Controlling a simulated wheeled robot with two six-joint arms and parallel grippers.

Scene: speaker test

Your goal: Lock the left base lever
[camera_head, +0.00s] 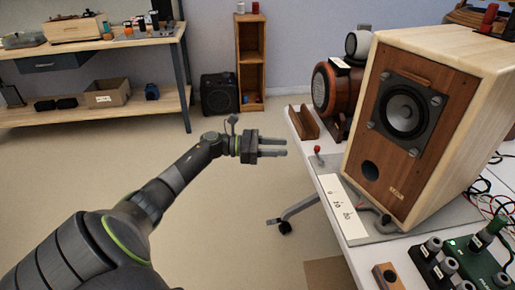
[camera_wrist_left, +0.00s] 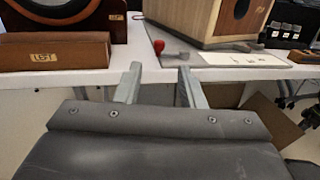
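A small lever with a red knob (camera_head: 317,151) stands up at the left edge of the grey base plate under a wooden speaker box (camera_head: 384,149). Its red knob also shows in the left wrist view (camera_wrist_left: 159,46), just beyond and between my fingertips. A dark lever or clamp (camera_head: 384,222) sits at the front of the base plate. My left gripper (camera_head: 286,147) is open and empty, left of the red-knobbed lever and apart from it. In the left wrist view its two fingers (camera_wrist_left: 160,72) point at the table edge. My right gripper is not in view.
A white scale card (camera_head: 343,208) lies before the speaker. A brown wooden block (camera_head: 303,121), labelled in the left wrist view (camera_wrist_left: 60,52), stands left of the lever. Black knobbed boxes (camera_head: 433,262) and cables are at right. Open floor lies left of the table.

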